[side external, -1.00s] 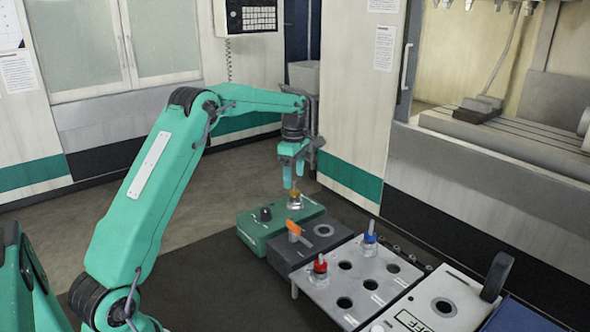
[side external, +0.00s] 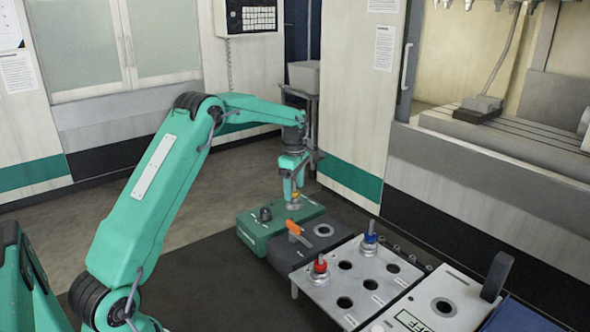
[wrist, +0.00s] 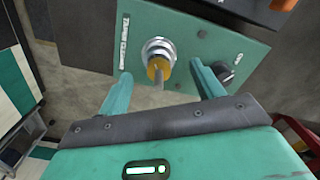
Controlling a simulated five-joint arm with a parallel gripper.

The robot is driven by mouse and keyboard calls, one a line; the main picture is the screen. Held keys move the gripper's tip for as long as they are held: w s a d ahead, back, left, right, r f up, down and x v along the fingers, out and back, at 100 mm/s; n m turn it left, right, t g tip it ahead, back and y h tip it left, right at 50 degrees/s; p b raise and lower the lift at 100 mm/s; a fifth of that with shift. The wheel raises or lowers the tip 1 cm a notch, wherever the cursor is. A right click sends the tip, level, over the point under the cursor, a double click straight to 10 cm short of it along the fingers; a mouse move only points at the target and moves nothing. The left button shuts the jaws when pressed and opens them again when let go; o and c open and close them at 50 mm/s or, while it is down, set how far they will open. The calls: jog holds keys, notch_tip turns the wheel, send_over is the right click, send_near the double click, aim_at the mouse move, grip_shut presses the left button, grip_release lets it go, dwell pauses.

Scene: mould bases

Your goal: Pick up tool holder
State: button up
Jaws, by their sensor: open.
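A tool holder with a yellow collar, a silver flange and a thin shank stands on the green base (side external: 256,239). In the wrist view the tool holder (wrist: 159,66) shows between my two fingers, with the green base (wrist: 205,62) behind it. My gripper (side external: 294,193) is open, with its fingers pointing down at the tool holder in the side view. In the wrist view my gripper (wrist: 160,76) has a finger on each side of it, with gaps visible. The fingers partly hide the tool holder in the side view.
A dark knob (side external: 265,215) stands on the same base. Beside it is a dark block with an orange lever (side external: 294,229). A grey plate (side external: 322,291) with holes carries a red-collared holder (side external: 320,266) and a blue-collared holder (side external: 370,239). The dark floor in front is clear.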

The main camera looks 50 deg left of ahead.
aim_at(295, 191)
jog(key=shift+f, duration=1.95)
jog(key=shift+c, duration=0.2)
jog(key=shift+w, duration=0.1)
grip_shut()
jog(key=shift+r, duration=0.2)
jog(key=shift+r, duration=4.9)
